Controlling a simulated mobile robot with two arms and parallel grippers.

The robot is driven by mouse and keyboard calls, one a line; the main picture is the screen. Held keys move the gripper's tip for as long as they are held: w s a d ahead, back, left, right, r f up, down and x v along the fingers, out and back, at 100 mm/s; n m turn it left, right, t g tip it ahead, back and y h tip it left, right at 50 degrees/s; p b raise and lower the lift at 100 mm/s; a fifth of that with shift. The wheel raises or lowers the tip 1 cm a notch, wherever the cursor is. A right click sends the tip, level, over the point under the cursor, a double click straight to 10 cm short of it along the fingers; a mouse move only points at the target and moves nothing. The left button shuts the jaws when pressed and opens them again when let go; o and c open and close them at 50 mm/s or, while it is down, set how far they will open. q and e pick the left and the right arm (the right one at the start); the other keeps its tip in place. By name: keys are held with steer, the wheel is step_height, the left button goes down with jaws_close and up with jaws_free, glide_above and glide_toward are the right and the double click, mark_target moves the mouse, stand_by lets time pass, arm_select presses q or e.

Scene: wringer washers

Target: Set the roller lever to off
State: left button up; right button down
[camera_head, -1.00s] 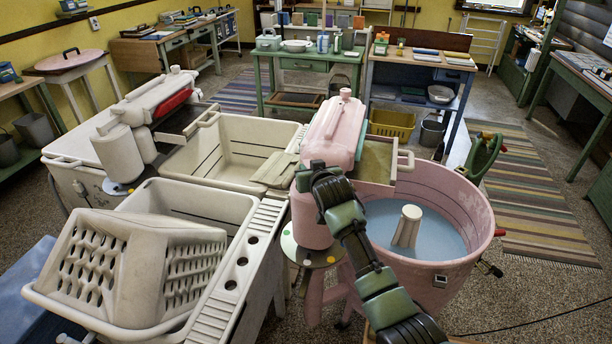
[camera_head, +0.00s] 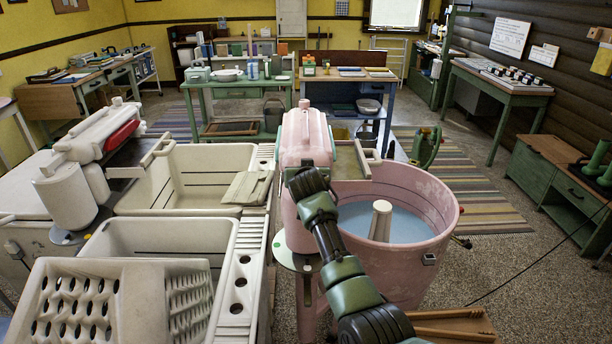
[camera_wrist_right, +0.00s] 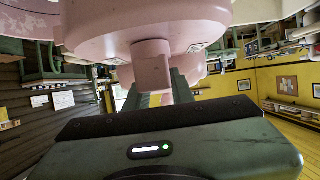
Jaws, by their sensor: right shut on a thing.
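The pink wringer head (camera_head: 303,140) stands upright at the rim of the pink washer tub (camera_head: 440,215). My right gripper (camera_head: 300,182) is at the near side of the wringer head. In the right wrist view a blocky pink part, which looks like the roller lever (camera_wrist_right: 152,65), juts from the wringer's pink body (camera_wrist_right: 140,22) into the right gripper (camera_wrist_right: 165,92). The gripper is shut on it. The fingertips are mostly hidden behind the dark hand, and the lever's setting cannot be read. My left gripper is not in view.
White double tubs (camera_head: 197,229) with a ribbed washboard insert (camera_head: 120,300) stand left of the wringer. A second, white wringer (camera_head: 68,195) is further left. A wooden tray (camera_head: 455,325) is at lower right. Open floor and a striped rug (camera_head: 475,195) lie to the right.

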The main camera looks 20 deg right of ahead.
steer(key=c, duration=1.2)
jaws_free()
steer(key=shift+b+v, duration=0.6)
steer(key=shift+v, duration=3.3)
steer(key=shift+a, duration=0.1)
steer(key=shift+f, duration=0.1)
